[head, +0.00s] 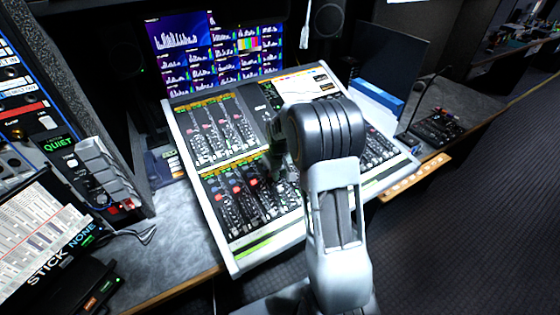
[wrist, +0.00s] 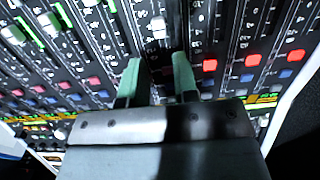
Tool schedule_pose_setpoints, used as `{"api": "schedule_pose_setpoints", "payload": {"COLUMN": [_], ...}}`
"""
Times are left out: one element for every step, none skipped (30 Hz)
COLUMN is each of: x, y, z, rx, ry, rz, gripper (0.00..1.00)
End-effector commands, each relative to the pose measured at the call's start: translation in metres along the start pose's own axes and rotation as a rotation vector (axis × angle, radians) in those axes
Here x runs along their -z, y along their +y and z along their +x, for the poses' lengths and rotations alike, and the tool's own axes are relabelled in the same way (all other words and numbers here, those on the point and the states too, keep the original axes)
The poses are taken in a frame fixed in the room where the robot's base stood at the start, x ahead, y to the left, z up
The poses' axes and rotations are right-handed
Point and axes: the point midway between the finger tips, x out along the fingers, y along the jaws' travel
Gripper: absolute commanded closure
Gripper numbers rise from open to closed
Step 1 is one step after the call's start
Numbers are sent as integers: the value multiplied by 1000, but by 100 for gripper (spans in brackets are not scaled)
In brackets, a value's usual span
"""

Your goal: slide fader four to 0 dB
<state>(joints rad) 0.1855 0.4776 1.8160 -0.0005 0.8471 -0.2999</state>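The mixing console (head: 228,258) has a light frame and stands tilted on the desk, with channel strips in several banks. In the wrist view my gripper (wrist: 158,78) is open, its two green-tipped fingers apart over the strips with nothing between them. A white fader cap (wrist: 158,27) lies just beyond the fingertips, roughly in line with the gap. Other white caps (wrist: 48,22) stand to the left. Channel numbers are unreadable, so I cannot tell which cap is fader four. In the head view my arm covers part of the console and the fingers are hard to make out.
Red buttons (wrist: 210,65) and blue buttons sit on the strips beside the fingers. Monitors (head: 220,50) stand behind the console. A rack with a QUIET label (head: 60,145) is at left. A small panel with a gooseneck microphone (head: 437,127) is at right.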

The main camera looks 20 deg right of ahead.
Motion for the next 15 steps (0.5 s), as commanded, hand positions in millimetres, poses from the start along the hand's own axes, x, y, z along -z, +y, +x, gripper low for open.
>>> {"api": "schedule_pose_setpoints", "payload": {"x": [0,0,1,1,1,0,0,0,0,0,0,0,0,0,0], "y": [0,0,1,1,1,1,0,1,1,1,1,1,1,1,0], "z": [-10,-16,-24,-29,-34,-40,-44,-48,-53,-56,-59,-62,-64,-66,-68], "rx": [-1,-2,-1,-1,-1,-1,-1,-1,-1,-1,-1,0,0,0,-1], "ry": [4,5,4,4,4,3,2,3,2,2,2,0,0,0,1], "rz": [0,1,1,1,1,1,1,1,1,1,1,1,1,1,1], "gripper": [72,72,72,72,72,72,72,72,72,72,72,72,72,72,72]}}
